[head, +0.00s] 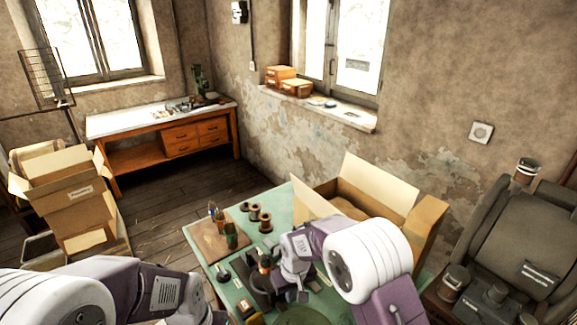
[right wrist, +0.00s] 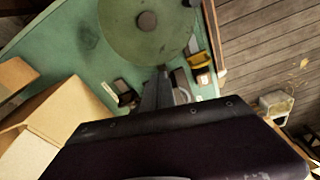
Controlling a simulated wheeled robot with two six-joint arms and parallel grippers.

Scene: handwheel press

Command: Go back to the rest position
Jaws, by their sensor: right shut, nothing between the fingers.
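My right arm comes in from the lower right in the head view. Its gripper (head: 292,292) is low over the green table (head: 190,232), beside dark machine parts (head: 262,288). In the right wrist view its dark fingers (right wrist: 158,88) are together with nothing between them. Beyond them is a round green disc (right wrist: 125,38) with a grey hub; part of a green round shape (head: 302,316) also shows at the bottom edge of the head view. My left arm crosses the lower left of the head view; its fingers do not show.
An open cardboard box (head: 425,222) stands at the table's right rear. A brown board (head: 205,245) with small pots and copper spools (head: 266,222) lie at the left rear. A grey armchair-like machine (head: 525,235) is at right.

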